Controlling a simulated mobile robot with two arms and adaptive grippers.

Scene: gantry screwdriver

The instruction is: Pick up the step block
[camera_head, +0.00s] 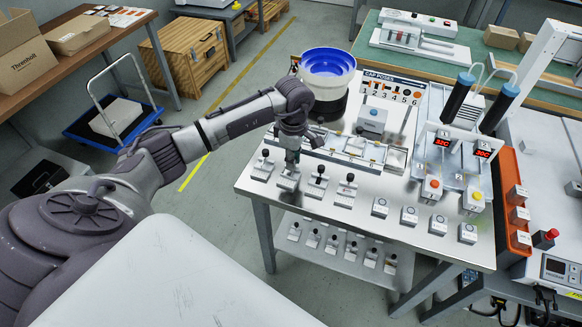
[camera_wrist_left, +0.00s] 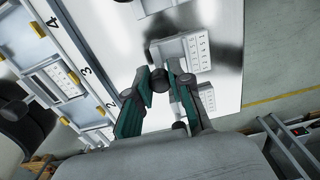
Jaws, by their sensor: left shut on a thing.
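A row of small light-grey blocks with dark knobs stands along the front left of the steel table. My left gripper (camera_head: 291,158) comes down onto the second block from the left (camera_head: 288,179), which seems to be the step block. Its knob is hidden by the fingers, and it appears to rest on the table. In the left wrist view my left gripper (camera_wrist_left: 161,76) has its fingers close together around a dark knob. Stepped grey blocks with marked faces show beyond the fingers (camera_wrist_left: 186,52) and beside the right finger (camera_wrist_left: 207,96). My right gripper is not in view.
Neighbouring knobbed blocks stand close on both sides, one at left (camera_head: 262,168) and one at right (camera_head: 316,183). A long fixture (camera_head: 345,150) lies behind. A blue-rimmed bin (camera_head: 327,66) stands at the back left. Bare steel lies in front of the row.

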